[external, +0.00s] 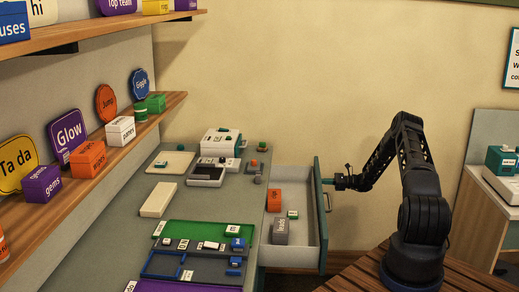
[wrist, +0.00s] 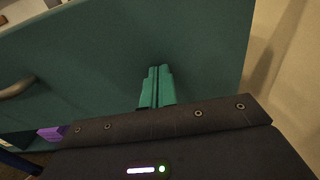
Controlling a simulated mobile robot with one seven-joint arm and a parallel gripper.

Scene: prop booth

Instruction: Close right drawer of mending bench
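The right drawer of the mending bench is pulled out. Its green front panel (external: 319,225) faces the arm, with a handle (external: 328,202) on it. My gripper (external: 338,182) is at the outer face of the panel, a little above the handle; contact cannot be told. In the wrist view the green panel (wrist: 90,65) fills most of the picture, and the handle (wrist: 18,88) shows at the left edge. The gripper fingers (wrist: 157,75) lie together, pointing at the panel, with nothing visible between them.
The drawer holds an orange box (external: 274,200), a grey block (external: 280,232) and a small green-and-white block (external: 293,214). The bench top (external: 235,195) bears trays and boxes. Wall shelves (external: 150,112) hang at left. Another cabinet (external: 480,215) stands at far right.

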